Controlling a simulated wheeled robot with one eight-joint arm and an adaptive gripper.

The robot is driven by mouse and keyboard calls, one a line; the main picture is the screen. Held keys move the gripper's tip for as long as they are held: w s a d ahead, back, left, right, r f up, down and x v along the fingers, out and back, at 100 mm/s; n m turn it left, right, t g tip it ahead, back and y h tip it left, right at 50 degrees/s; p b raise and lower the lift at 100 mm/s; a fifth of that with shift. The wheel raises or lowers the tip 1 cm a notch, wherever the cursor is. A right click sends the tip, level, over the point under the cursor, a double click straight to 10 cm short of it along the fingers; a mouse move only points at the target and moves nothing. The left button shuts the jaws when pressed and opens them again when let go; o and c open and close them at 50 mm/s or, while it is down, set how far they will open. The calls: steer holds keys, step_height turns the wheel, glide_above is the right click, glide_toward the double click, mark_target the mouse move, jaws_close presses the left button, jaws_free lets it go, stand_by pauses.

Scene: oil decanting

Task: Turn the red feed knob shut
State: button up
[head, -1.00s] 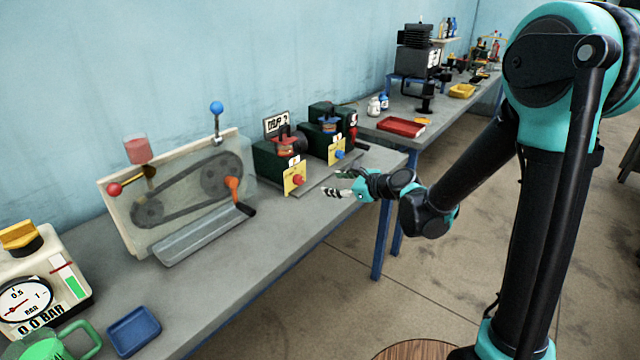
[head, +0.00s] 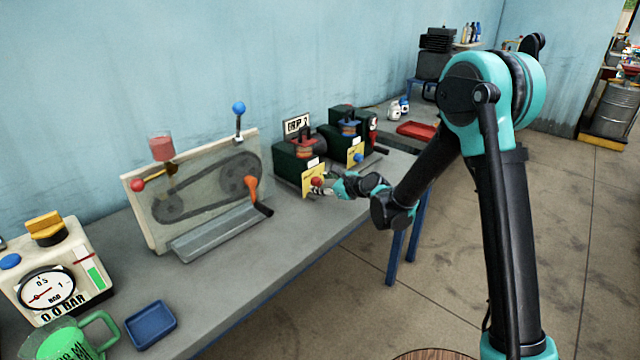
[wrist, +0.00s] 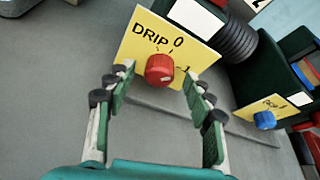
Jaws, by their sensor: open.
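The red knob (head: 316,183) sits on a yellow plate (wrist: 140,35) on the front of a dark green unit. In the wrist view the plate reads DRIP, with a 0 above and a 1 to the right of the knob (wrist: 159,69). My gripper (head: 325,189) is at the knob. In the wrist view its open fingers (wrist: 159,76) stand to the left and right of the knob, with gaps visible. I cannot tell how far the fingertips reach around it. The knob's pointer position is too small to read.
A second green unit with a blue knob (wrist: 264,120) stands close on the right. A chain panel (head: 205,185) with a red ball, a blue ball and an orange crank stands to the left. A blue tray (head: 151,325) and gauge box (head: 55,270) are nearer. Bench in front is clear.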

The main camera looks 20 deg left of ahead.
steer(key=shift+x, duration=0.8)
steer(key=shift+s, duration=0.1)
steer(key=shift+c, duration=0.3)
steer(key=c, duration=1.1)
steer(key=shift+s+n+t, duration=0.15)
steer(key=shift+n+t, duration=0.45)
steer(key=shift+n, duration=0.3)
steer(key=n+t, duration=0.2)
steer(key=n, duration=0.1)
steer(key=shift+f, duration=0.15)
steer(key=shift+n, duration=0.4)
